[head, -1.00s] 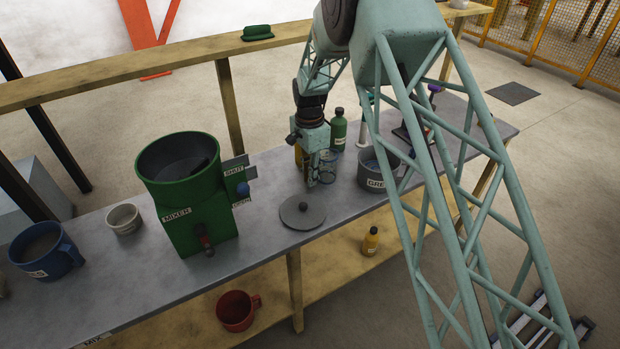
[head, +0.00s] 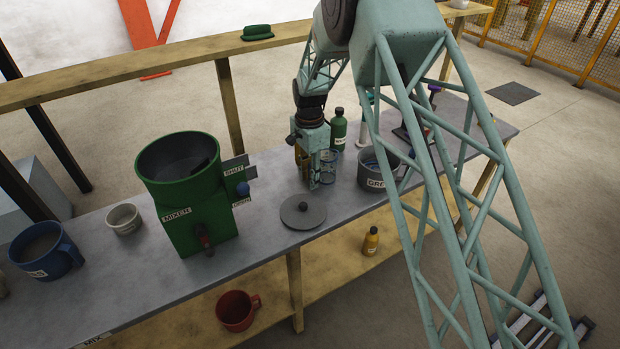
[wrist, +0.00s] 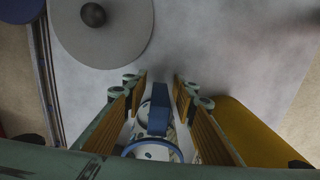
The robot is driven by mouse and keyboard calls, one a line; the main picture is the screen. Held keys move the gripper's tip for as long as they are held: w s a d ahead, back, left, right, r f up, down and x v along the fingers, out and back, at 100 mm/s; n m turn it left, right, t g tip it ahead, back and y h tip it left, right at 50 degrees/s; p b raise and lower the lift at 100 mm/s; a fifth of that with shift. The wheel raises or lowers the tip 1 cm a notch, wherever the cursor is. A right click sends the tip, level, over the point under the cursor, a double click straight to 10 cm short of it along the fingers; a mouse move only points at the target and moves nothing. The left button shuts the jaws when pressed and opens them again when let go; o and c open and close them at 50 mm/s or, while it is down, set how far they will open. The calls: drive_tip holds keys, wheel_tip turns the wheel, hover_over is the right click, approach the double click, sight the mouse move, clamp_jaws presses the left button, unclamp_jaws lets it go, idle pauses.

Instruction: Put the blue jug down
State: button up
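The blue jug, a clear vessel with blue rim and handle, shows in the head view (head: 330,172) behind my gripper (head: 319,184). It appears to stand on the grey bench (head: 270,180), though its base is partly hidden. In the wrist view my gripper (wrist: 160,88) has its two padded fingers on either side of the blue handle (wrist: 158,112). A gap shows between the handle and each finger, so the gripper is open around it.
A grey lid with a knob (head: 303,213) lies in front of the jug. A grey pot (head: 371,172) stands close right, a green bottle (head: 338,130) behind. An amber thing (wrist: 245,130) is near the right finger. The green mixer (head: 195,215) and a large blue mug (head: 45,250) are left.

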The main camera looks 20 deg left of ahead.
wheel_tip(320, 180, up, 12)
drive_tip(key=shift+r+p, duration=0.1)
drive_tip(key=shift+p, duration=0.2)
idle(0.4)
idle(1.0)
